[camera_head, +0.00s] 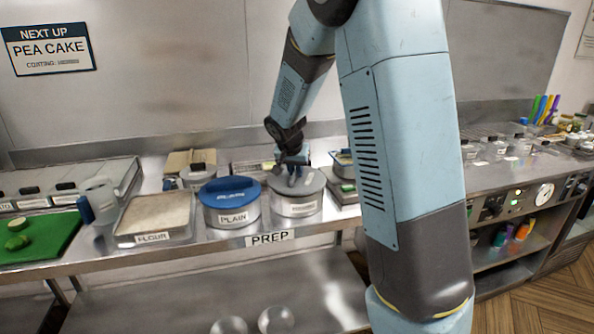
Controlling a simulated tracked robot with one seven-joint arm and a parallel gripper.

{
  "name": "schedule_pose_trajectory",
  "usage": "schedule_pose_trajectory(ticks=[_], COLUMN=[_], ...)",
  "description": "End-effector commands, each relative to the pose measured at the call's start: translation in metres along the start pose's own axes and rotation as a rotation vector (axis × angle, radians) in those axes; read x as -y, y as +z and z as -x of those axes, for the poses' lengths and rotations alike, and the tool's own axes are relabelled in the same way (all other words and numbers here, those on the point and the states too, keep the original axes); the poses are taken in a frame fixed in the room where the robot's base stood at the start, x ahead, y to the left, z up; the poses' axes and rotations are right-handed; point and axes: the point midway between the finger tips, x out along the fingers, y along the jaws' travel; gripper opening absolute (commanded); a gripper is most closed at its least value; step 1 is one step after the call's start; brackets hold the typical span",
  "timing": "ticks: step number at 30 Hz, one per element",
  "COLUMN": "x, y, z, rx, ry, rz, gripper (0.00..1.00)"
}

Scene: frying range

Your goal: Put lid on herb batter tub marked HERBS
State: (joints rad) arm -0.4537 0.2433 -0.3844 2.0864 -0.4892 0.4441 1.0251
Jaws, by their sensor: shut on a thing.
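A round grey lid (311,184) is at the top of a metal tub (294,209) on the prep counter. My gripper (293,179) points down over the middle of this lid and is shut on it. The lid looks about level and lined up with the tub's rim; I cannot tell if it rests fully on it. The tub's front label is too small to read, so I cannot confirm HERBS. Just left stands a tub marked PLAIN (233,217) with a blue lid (229,190).
A tray marked FLOUR (155,215), a pale jug (98,197) and a green board (38,238) lie to the left. Lidded containers stand behind. A dark tray (345,190) is close on the right. My arm hides part of the counter there. A lower shelf (180,292) runs below.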

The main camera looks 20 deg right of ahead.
Motion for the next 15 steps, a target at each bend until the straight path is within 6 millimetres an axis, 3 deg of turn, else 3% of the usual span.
schedule_pose_trajectory(ticks=[15], x=[-0.0001], y=[0.0021], z=[-0.0039], rx=[0.0], ry=[0.0], rz=[0.0], gripper=[0.0])
